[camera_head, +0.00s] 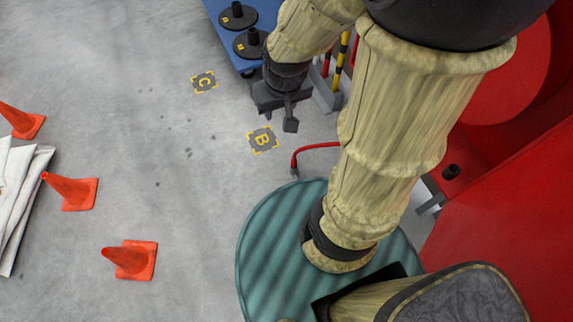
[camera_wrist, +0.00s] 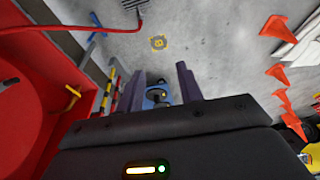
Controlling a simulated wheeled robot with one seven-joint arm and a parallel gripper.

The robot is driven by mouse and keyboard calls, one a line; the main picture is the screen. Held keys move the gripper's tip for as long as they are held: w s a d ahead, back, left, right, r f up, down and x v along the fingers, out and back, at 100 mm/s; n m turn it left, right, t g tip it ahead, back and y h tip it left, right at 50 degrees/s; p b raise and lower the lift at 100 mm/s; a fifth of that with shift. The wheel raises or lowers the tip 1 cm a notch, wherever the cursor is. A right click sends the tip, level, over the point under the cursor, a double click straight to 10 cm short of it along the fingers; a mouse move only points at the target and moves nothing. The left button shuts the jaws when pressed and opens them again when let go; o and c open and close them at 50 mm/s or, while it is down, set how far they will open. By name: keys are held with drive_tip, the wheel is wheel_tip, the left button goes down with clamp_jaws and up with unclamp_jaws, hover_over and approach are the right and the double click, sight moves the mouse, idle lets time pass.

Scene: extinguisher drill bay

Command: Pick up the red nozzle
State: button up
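A thin bent red hose-like piece with a dark tip, which looks like the red nozzle (camera_head: 303,151), sticks out from behind my arm in the head view. Its far end is hidden by the arm. In the wrist view a red line with a dark tip (camera_wrist: 75,28) runs along the top left, beyond the fingers. My gripper (camera_head: 278,118) hangs above and a little left of it in the head picture, apart from it. In the wrist view the two fingers of my gripper (camera_wrist: 160,70) stand apart with nothing held between them.
A blue platform (camera_head: 219,14) with black discs lies beyond my gripper, beside yellow-black striped posts (camera_head: 342,57). Red equipment (camera_head: 510,205) fills the right. Floor marks B (camera_head: 263,140) and C (camera_head: 204,83) lie on open concrete. Orange cones (camera_head: 133,259) and white sheets (camera_head: 18,185) are left.

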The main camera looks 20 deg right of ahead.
drive_tip(key=shift+o, duration=1.9)
drive_tip(key=shift+a+f, duration=0.1)
drive_tip(key=shift+f, duration=0.1)
drive_tip(key=w+a+f+m+h+b, duration=0.15)
drive_tip(key=w+f+b, duration=0.25)
drive_tip(key=f+b, duration=0.7)
drive_tip(key=w+a+f+m+t+b, duration=0.1)
drive_tip(key=w+f+m+b, duration=0.3)
drive_tip(key=f, duration=1.4)
drive_tip(key=w+a+f+m+h+b, duration=0.15)
drive_tip(key=w+f+b, duration=0.35)
drive_tip(key=f+b, duration=0.65)
drive_tip(key=d+f+t+h+b, duration=0.2)
drive_tip(key=f+b, duration=0.6)
drive_tip(key=f, duration=0.7)
drive_tip(key=d+f+m+t+h+b, duration=0.1)
drive_tip(key=d+f+t+h+b, duration=0.2)
drive_tip(key=f+b, duration=0.6)
drive_tip(key=w+d+f+t+h+b, duration=0.1)
drive_tip(key=f+b, duration=0.7)
drive_tip(key=f, duration=1.3)
drive_tip(key=d+t+h, duration=0.1)
drive_tip(key=d+t, duration=0.1)
drive_tip(key=d, duration=0.1)
drive_tip(key=shift+d+f+m+h+b, duration=0.15)
drive_tip(key=shift+d+m+h+b, duration=0.15)
drive_tip(key=shift+d+h+b, duration=0.1)
drive_tip(key=shift+w, duration=0.1)
